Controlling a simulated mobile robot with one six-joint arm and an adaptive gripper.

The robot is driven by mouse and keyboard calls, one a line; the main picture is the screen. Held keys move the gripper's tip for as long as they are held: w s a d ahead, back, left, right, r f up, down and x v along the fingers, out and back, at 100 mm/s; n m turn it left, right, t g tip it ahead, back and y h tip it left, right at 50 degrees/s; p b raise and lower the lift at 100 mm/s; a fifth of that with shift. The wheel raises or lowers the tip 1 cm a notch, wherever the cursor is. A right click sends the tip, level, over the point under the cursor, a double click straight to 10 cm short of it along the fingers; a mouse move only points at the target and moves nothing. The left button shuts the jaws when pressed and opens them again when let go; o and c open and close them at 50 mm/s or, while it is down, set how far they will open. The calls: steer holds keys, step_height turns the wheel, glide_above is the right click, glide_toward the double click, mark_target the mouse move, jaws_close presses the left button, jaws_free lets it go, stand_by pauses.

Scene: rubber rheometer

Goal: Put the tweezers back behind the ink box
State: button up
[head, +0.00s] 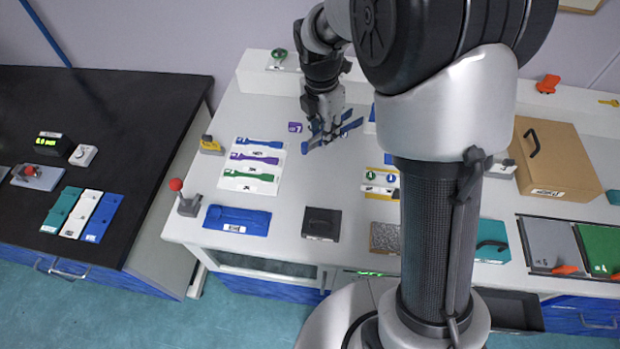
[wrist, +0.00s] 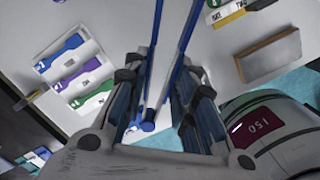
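The blue tweezers (head: 350,126) are above the white bench in the head view, at my gripper (head: 325,125). In the wrist view the long blue legs of the tweezers (wrist: 177,55) run up out of the picture from a joined end. That end lies between the two fingers of my gripper (wrist: 165,100), which close in on the legs from both sides. I cannot make out which thing is the ink box.
A white tray (head: 277,165) with coloured strips lies left of my gripper. A blue case (head: 237,220) and a red-knobbed lever (head: 188,204) are at the front left. My own arm column hides the bench's middle right. Bare bench lies between the tray and the dark box.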

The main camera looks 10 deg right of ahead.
mark_target(323, 181)
step_height(323, 181, down, 19)
steer(key=b, duration=0.5)
steer(key=shift+r, duration=0.2)
steer(key=shift+f+b, duration=0.1)
steer(key=shift+b, duration=0.2)
steer(key=shift+o, duration=0.5)
steer(key=o, duration=0.5)
steer(key=shift+c, duration=0.2)
